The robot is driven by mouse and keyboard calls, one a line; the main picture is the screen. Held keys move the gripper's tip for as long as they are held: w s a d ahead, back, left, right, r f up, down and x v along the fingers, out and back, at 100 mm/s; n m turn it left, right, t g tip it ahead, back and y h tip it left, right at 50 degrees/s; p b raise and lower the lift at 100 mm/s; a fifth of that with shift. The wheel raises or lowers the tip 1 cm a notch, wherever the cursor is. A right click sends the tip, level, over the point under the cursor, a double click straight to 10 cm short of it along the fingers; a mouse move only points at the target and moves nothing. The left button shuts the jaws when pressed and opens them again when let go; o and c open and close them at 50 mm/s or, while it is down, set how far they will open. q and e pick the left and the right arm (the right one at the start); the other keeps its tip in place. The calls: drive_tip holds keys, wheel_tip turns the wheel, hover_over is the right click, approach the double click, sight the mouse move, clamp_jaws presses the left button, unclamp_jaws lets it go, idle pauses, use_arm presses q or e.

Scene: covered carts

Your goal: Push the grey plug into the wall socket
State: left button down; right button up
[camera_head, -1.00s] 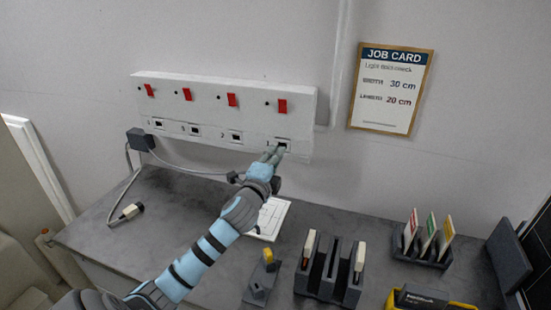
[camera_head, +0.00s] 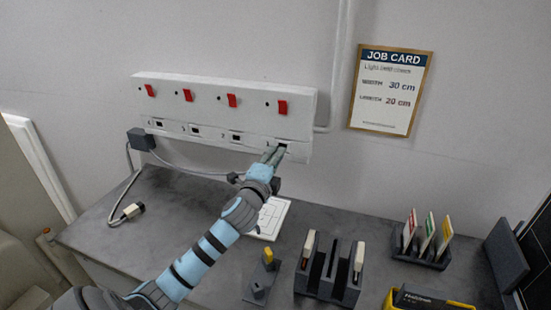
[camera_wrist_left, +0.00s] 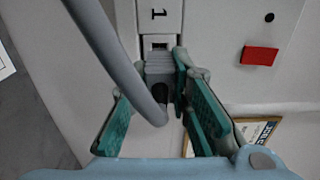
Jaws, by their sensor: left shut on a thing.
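The wall socket strip (camera_head: 215,133) is a long white box with red switches above a row of small dark openings. My left gripper (camera_head: 271,156) is at the rightmost socket (camera_head: 282,147), shut on the grey plug. In the left wrist view the grey plug (camera_wrist_left: 159,67) sits between the teal fingers of the left gripper (camera_wrist_left: 165,92), facing the socket opening (camera_wrist_left: 159,43) under a label "1". Part of the dark opening still shows above the plug. I cannot tell whether they touch. A thick grey cable (camera_wrist_left: 112,50) crosses in front. The right gripper is out of view.
A loose cable end (camera_head: 133,210) lies on the left of the grey worktop (camera_head: 190,230). A dark box (camera_head: 141,139) is on the wall. Card holders (camera_head: 330,285), a smaller rack (camera_head: 420,258) and a yellow-black item (camera_head: 425,300) stand right. A job card (camera_head: 390,90) hangs above.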

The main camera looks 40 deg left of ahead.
use_arm(q)
drive_tip(key=shift+x, duration=1.65)
drive_tip(key=c, duration=1.4)
unclamp_jaws()
drive_tip(key=v, duration=1.2)
